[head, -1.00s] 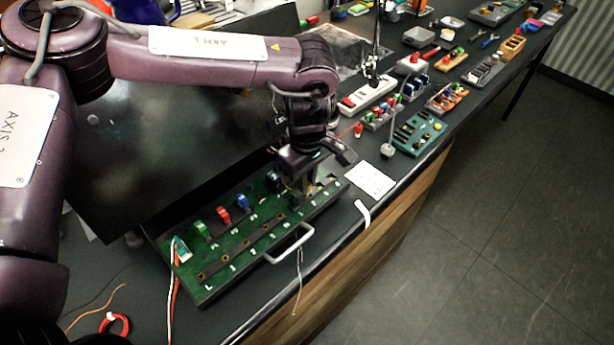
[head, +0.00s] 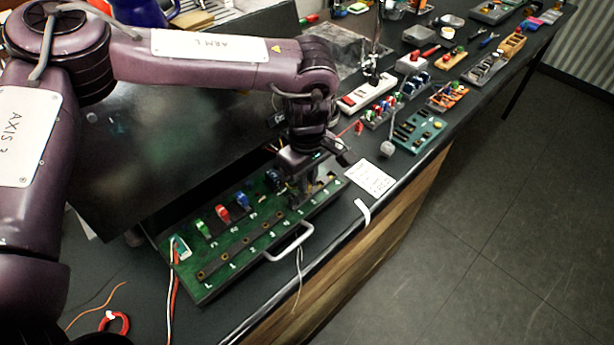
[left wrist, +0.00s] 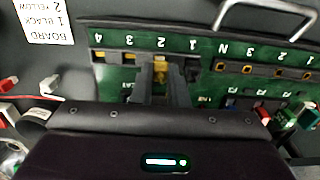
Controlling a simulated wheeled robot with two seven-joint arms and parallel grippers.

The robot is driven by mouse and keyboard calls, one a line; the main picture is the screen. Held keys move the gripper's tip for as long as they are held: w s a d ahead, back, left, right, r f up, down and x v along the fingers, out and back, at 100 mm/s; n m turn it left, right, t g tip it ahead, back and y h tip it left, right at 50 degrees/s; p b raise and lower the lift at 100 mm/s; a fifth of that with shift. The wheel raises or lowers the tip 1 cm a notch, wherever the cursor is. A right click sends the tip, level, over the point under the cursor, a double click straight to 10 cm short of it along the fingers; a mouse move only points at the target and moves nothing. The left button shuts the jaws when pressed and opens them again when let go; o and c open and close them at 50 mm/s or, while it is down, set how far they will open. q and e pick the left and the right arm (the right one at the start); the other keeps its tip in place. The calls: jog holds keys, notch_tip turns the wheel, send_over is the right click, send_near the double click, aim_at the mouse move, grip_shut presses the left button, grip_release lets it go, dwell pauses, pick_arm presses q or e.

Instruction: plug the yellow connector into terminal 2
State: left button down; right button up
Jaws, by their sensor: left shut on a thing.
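The green terminal board (head: 215,277) lies on the bench, with numbered terminals along its handle side. In the left wrist view the board (left wrist: 110,44) appears upside down, with the marks 4, 3, 2, 1 and N. My left gripper (head: 304,198) points down over the board's right part. In the left wrist view my left gripper (left wrist: 162,88) is shut on the yellow connector (left wrist: 160,73), which is in line with the mark 2 at terminal 2 (left wrist: 161,57). The fingers hide much of the connector, so I cannot tell how deep it sits. My right gripper is not in view.
Green (head: 202,229), red (head: 224,214) and blue (head: 243,202) connectors stand on the board's back part. A metal handle (head: 290,243) is on its front edge. A printed card (head: 369,177) lies to the right. A dark panel (head: 160,150) stands behind.

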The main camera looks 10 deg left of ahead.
pick_arm(q)
jog(key=shift+f, duration=0.3)
dwell(0.5)
dwell(0.8)
jog(key=c, duration=1.3)
grip_release()
jog(key=shift+c, duration=0.2)
notch_tip(320, 180, up, 8)
jog(key=shift+f+b, duration=0.15)
jog(key=shift+b, duration=0.9)
jog(key=shift+f, duration=0.1)
